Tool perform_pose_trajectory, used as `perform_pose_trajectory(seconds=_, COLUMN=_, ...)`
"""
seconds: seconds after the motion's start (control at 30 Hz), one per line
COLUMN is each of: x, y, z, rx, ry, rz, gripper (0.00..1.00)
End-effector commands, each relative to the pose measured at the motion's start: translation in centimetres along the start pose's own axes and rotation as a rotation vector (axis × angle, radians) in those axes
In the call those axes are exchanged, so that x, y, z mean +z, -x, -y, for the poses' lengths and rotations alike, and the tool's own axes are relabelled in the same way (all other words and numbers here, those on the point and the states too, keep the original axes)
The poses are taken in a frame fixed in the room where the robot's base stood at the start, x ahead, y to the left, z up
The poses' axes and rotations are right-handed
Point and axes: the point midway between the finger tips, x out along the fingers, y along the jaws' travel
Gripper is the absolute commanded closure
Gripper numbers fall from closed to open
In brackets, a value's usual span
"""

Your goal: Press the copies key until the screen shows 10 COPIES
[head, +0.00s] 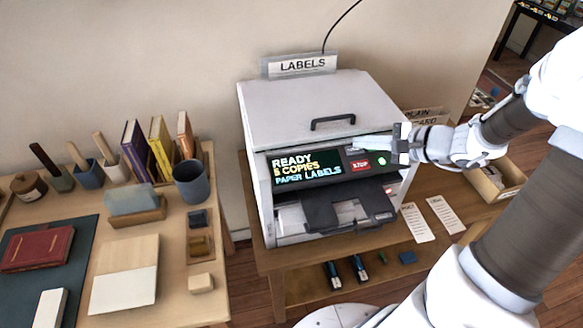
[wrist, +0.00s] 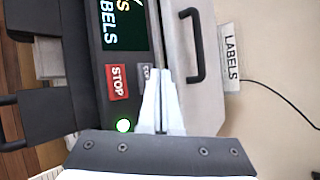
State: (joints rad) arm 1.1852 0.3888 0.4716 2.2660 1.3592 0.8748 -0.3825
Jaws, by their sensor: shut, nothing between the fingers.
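The label printer (head: 300,108) stands on a wooden table, with a "LABELS" sign behind it. Its screen (head: 306,168) reads "READY", what looks like "5 COPIES", and "PAPER LABELS"; the digit is small. The copies key (wrist: 146,77) is a grey key beside the red STOP key (wrist: 117,82), and my fingers partly cover it. My gripper (head: 358,144) is shut and empty, reaching in from the right. Its fingertips are at the panel's upper edge by the copies key; I cannot tell whether they touch it. The wrist view also shows the fingertips (wrist: 161,76).
A round green button (head: 381,161) sits right of the STOP key. The lid handle (head: 333,122) juts out above the panel. An output tray (head: 340,210) sticks out below. Paper slips (head: 417,222) lie right of the printer. A left table holds books and a cup (head: 190,182).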

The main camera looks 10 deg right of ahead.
Motion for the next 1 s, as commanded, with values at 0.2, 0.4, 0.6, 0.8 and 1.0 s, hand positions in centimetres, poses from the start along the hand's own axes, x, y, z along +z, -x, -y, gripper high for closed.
perform_pose_trajectory(seconds=0.2, x=-0.02, y=-0.02, z=-0.02, rx=0.000, ry=0.000, rz=0.000, gripper=1.00)
perform_pose_trajectory(seconds=0.4, x=-0.31, y=-0.43, z=-0.38, rx=0.000, ry=0.000, rz=0.000, gripper=1.00)
perform_pose_trajectory(seconds=0.6, x=-0.50, y=-0.66, z=-0.52, rx=0.000, ry=-0.001, rz=0.000, gripper=1.00)
perform_pose_trajectory(seconds=0.8, x=-0.46, y=-0.62, z=-0.45, rx=0.000, ry=0.000, rz=0.000, gripper=1.00)
perform_pose_trajectory(seconds=1.0, x=-0.51, y=-0.70, z=-0.52, rx=0.000, ry=0.000, rz=0.000, gripper=1.00)
